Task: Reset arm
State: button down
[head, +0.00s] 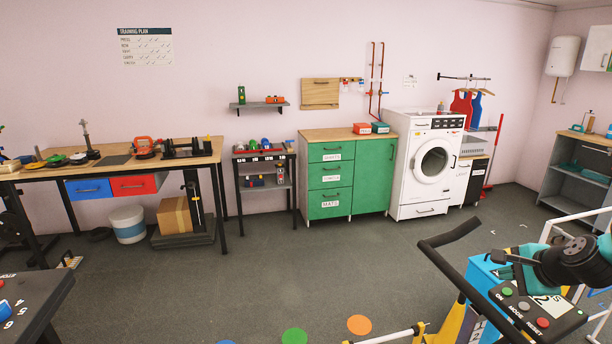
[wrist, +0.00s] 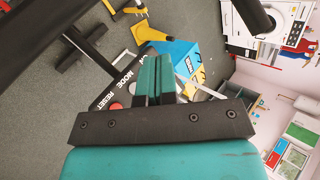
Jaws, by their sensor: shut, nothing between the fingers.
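My gripper (wrist: 155,70) shows in the wrist view with its two teal fingers together and nothing between them. In the head view my gripper (head: 500,257) is at the right, above a dark control panel (head: 545,312) with green, grey and red buttons labelled ON, MODE and RESET. The panel also shows in the wrist view (wrist: 120,80), partly hidden behind the fingers. I cannot tell whether the fingertips touch anything there.
A black handrail (head: 450,262) curves beside the panel, with a blue box (head: 482,280) behind it. A wooden workbench (head: 110,165), a green cabinet (head: 330,185) and a white washing machine (head: 425,165) line the back wall. The middle floor is clear.

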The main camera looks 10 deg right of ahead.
jog(key=s+a+r+n+g+y, duration=0.1)
jog(key=a+r+n+y, duration=0.1)
jog(key=a+r+n, duration=0.45)
jog(key=s+a+r+n+g+y, duration=0.1)
jog(key=a+n+g, duration=0.15)
jog(key=a, duration=0.75)
jog(key=s+a+r+n+y, duration=0.1)
jog(key=a+r+n+y, duration=0.15)
jog(key=a+n, duration=0.4)
jog(key=s+a+r+n+g+h, duration=0.1)
jog(key=s+a+r+n+g, duration=0.1)
jog(key=s+a+n, duration=0.4)
jog(key=s+a+r+n+g, duration=0.3)
jog(key=s+a, duration=0.4)
jog(key=s, duration=0.5)
jog(key=r+n, duration=0.1)
jog(key=n, duration=0.1)
jog(key=shift+s+a+r+n+h, duration=0.25)
jog(key=shift+a+n+h, duration=0.05)
jog(key=shift+n+h, duration=0.05)
